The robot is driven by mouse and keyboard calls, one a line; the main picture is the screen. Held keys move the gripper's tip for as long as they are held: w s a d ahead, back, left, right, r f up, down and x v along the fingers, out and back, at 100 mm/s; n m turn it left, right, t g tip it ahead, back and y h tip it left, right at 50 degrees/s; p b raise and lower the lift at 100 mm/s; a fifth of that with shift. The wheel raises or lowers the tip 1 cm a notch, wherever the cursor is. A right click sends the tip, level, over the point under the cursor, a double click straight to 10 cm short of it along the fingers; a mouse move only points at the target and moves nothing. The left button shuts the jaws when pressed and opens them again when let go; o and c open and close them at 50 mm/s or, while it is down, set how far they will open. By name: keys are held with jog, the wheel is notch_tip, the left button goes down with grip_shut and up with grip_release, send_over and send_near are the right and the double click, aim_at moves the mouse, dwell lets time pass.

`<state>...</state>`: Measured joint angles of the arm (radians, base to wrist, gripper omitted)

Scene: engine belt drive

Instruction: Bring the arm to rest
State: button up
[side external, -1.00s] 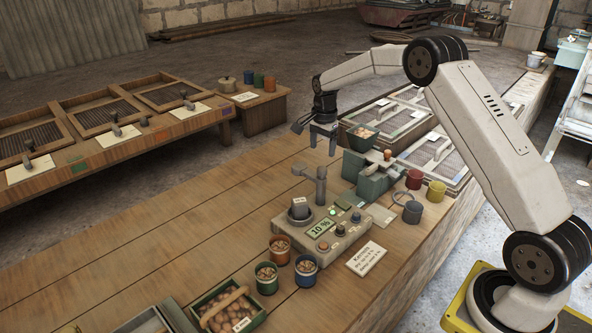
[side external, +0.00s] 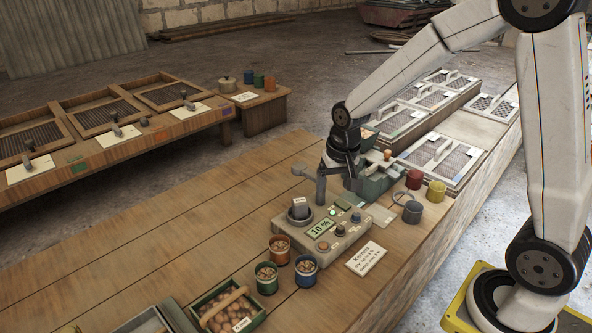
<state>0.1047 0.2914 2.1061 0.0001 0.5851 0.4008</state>
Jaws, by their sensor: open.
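My gripper (side external: 344,167) points down over the wooden bench, behind the grey meter and close to its upright post. It is open, and I see nothing held in it. The fingertips are partly lost against the green-grey block (side external: 372,184) beside them, so I cannot tell whether they touch it. My arm reaches in from the right, bent high at the elbow, with the forearm sloping down to the wrist.
A grey meter (side external: 335,231) reads "10 %". Several cups of nuts, including an orange one (side external: 280,248), stand before it. Red (side external: 414,179) and yellow (side external: 436,191) cups stand right. Mesh-lidded trays (side external: 443,155) lie behind. The bench's left (side external: 170,235) is clear.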

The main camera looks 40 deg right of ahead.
jog(key=s+a+n, duration=0.2)
jog(key=s+n, duration=0.1)
jog(key=s, duration=0.3)
jog(key=s+a+f+n, duration=0.1)
jog(key=s+a+n, duration=0.1)
jog(key=s, duration=0.3)
jog(key=shift+s+f+n+t, duration=0.2)
jog(key=shift+s+n+t, duration=0.15)
jog(key=shift+n+t, duration=0.05)
